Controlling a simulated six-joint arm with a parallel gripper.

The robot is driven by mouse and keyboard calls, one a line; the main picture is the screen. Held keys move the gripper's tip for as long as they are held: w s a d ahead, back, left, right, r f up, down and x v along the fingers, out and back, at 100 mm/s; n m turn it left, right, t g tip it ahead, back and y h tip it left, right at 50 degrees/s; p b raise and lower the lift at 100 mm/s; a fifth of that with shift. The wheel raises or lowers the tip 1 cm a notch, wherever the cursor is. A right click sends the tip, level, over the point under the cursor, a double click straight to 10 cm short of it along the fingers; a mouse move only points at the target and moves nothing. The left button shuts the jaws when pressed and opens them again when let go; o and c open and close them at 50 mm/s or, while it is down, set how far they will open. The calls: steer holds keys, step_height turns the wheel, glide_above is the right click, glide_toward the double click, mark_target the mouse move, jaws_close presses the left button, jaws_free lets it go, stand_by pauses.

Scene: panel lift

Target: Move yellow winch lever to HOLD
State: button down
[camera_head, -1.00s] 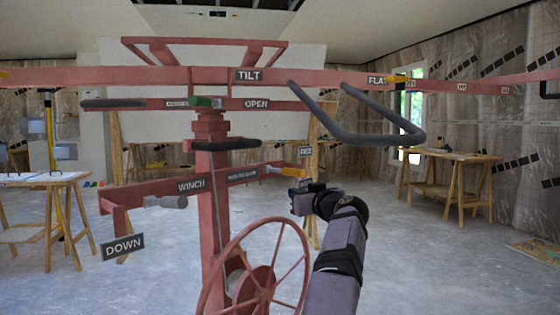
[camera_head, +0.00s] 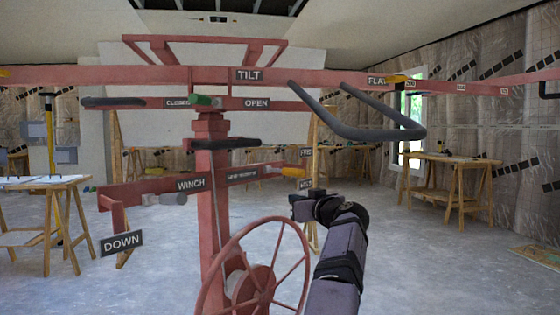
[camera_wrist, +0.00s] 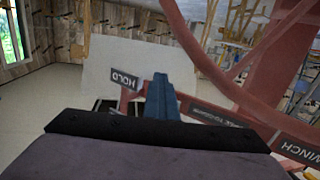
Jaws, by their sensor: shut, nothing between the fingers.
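The yellow winch lever (camera_head: 291,172) shows its yellow end at the right end of the red winch bar, beside a red upright. The FREE label (camera_head: 306,152) is above it. The HOLD label (camera_head: 305,184) is just below and to its right. My gripper (camera_head: 297,207) is below the lever and the HOLD label in the picture, apart from the lever and empty. In the wrist view the fingers (camera_wrist: 163,98) are shut together, with the HOLD label (camera_wrist: 125,79) just left of them. I cannot make out the lever in the wrist view.
The red spoked wheel (camera_head: 255,275) is below and left of my gripper. The WINCH label (camera_head: 191,184) and DOWN label (camera_head: 122,244) are on the left. A dark looped handle (camera_head: 370,130) hangs above right. A wooden sawhorse table (camera_head: 450,160) stands behind right.

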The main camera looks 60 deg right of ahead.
steer(key=shift+f, duration=0.1)
steer(key=shift+f+b, duration=0.8)
steer(key=shift+b, duration=0.1)
steer(key=shift+f, duration=0.1)
steer(key=shift+f+b, duration=0.75)
steer(key=shift+b, duration=0.2)
steer(key=shift+f, duration=0.15)
steer(key=shift+f+b, duration=0.7)
steer(key=shift+b, duration=0.2)
steer(key=shift+f, duration=0.1)
